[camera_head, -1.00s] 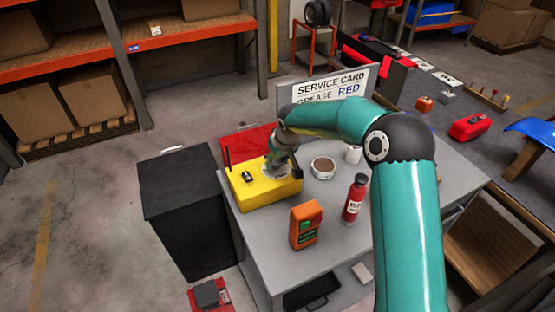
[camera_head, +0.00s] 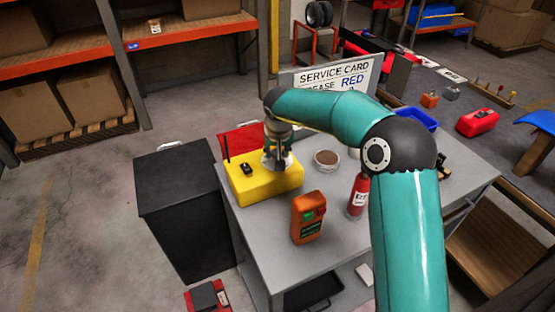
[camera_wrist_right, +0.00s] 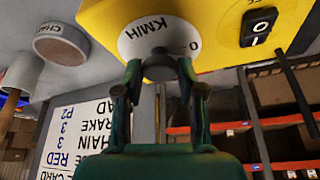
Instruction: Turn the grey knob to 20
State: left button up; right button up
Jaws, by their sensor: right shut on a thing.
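The yellow box (camera_head: 262,187) stands on the grey table, with a black rocker switch (camera_wrist_right: 259,26) and a white round dial (camera_wrist_right: 133,42) on its face. The dial is marked KMH and 0; its other figures are hidden or out of view. The grey knob (camera_wrist_right: 158,66) sits on the dial. My right gripper (camera_wrist_right: 160,72) is shut on the knob, one finger on each side. In the head view my right gripper (camera_head: 277,161) comes down on the box from above. I cannot read the knob's setting. My left gripper is not in view.
An orange meter (camera_head: 308,218) and a red bottle (camera_head: 358,196) stand on the table in front of my arm. A round tin (camera_head: 326,161) is right of the box. A service card (camera_head: 335,75) stands behind. A black cabinet (camera_head: 180,205) is at the left.

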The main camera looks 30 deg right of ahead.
jog(key=m+b, duration=0.1)
jog(key=m+h, duration=0.1)
jog(key=shift+w+a+f+m+b, duration=0.1)
jog(key=shift+a+f+m+b, duration=0.1)
jog(key=shift+m+b, duration=0.2)
jog(key=m+g, duration=0.1)
jog(key=m, duration=0.1)
jog(key=shift+a+r+m+h, duration=0.1)
jog(key=shift+r+m+h, duration=0.05)
jog(key=shift+m+h, duration=0.2)
jog(key=m, duration=0.1)
jog(key=m+g, duration=0.1)
jog(key=shift+w+r+m+h+p, duration=0.1)
jog(key=shift+r+m+h+p, duration=0.05)
jog(key=shift+m+h+p, duration=0.15)
pick_arm(q)
jog(key=shift+p, duration=1.05)
pick_arm(e)
jog(key=shift+w+m+g, duration=0.1)
jog(key=shift+m+g, duration=0.6)
jog(key=shift+m, duration=1.05)
jog(key=o, duration=1.1)
